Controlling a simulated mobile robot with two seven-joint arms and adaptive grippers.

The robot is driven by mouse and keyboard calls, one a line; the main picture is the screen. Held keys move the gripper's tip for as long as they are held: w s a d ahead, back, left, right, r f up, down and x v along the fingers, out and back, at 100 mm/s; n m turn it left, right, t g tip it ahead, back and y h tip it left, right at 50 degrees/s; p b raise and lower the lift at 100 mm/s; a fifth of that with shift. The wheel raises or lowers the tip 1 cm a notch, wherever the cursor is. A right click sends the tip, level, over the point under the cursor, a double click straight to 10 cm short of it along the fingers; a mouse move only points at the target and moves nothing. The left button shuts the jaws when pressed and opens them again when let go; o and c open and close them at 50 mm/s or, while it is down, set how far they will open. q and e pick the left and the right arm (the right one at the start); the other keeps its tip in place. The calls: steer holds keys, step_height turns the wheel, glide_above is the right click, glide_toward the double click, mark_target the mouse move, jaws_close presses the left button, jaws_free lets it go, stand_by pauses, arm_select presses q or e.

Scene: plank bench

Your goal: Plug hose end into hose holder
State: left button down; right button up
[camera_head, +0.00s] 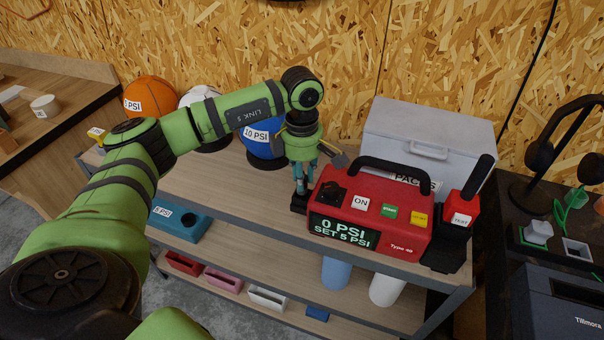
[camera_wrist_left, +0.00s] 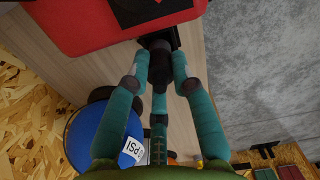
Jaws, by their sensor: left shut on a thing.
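My left gripper (camera_head: 300,190) points down at the left end of the red pump (camera_head: 400,222) on the bench. In the left wrist view its teal fingers (camera_wrist_left: 160,75) are shut around a dark cylindrical piece, the hose end (camera_wrist_left: 160,60). A black block, which looks like the hose holder (camera_head: 299,204), sits against the pump's left side. It also shows in the left wrist view (camera_wrist_left: 174,36), right at the hose end's tip. I cannot tell whether the hose end is inside it or just touching. The pump's display reads 0 PSI, SET 5 PSI. My right gripper is not in view.
A blue ball (camera_head: 262,142) stands just behind my left gripper, with an orange ball (camera_head: 150,97) farther left. A grey box (camera_head: 440,125) stands behind the pump. Bare bench top (camera_head: 215,178) lies left of the gripper.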

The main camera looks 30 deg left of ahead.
arm_select(q)
steer(key=shift+f+b, duration=0.95)
steer(key=shift+f, duration=0.3)
steer(key=c, duration=1)
jaws_free()
step_height(320, 180, up, 12)
steer(key=shift+a+r, duration=0.1)
steer(key=shift+f, duration=0.2)
